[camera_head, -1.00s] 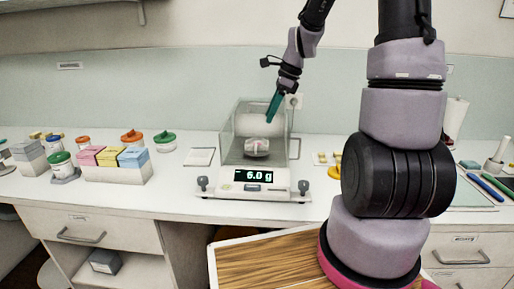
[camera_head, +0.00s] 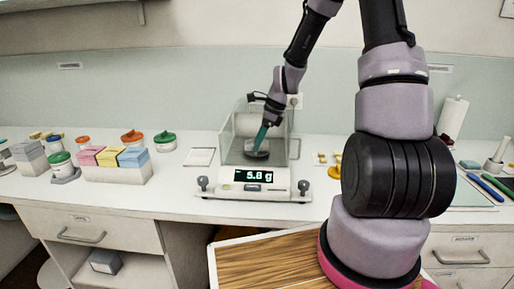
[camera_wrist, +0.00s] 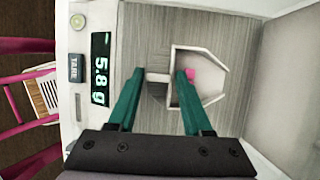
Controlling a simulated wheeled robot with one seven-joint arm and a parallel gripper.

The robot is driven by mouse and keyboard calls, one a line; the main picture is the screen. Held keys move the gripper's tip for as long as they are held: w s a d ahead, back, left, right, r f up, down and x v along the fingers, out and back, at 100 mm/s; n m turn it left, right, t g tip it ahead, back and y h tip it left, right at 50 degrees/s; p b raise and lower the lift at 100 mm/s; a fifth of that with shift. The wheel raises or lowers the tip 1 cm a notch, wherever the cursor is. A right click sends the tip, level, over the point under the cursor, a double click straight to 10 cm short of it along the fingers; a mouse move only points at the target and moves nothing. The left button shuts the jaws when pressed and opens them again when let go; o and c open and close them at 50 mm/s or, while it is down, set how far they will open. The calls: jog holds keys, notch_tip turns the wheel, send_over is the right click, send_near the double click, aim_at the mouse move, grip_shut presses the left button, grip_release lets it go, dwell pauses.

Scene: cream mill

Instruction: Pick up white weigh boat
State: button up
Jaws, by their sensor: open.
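The white weigh boat (camera_wrist: 209,88) sits inside the draft shield of the balance (camera_head: 252,188), with a small pink thing in it. In the wrist view it is an angular white tray with a narrow neck at its left side. My gripper (camera_wrist: 158,75) is open, its teal fingers pointing into the balance. One fingertip is left of the neck and the other overlaps the boat's left part near the pink thing. In the head view my gripper (camera_head: 259,147) is down at the pan and largely hides the boat. Contact cannot be told.
The balance display (camera_wrist: 99,70) reads 5.8 g. Clear shield walls stand around the pan. Lidded jars (camera_head: 165,140) and pastel boxes (camera_head: 118,165) stand at left. Counter in front of the jars is partly free.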

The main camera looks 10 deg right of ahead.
grip_shut()
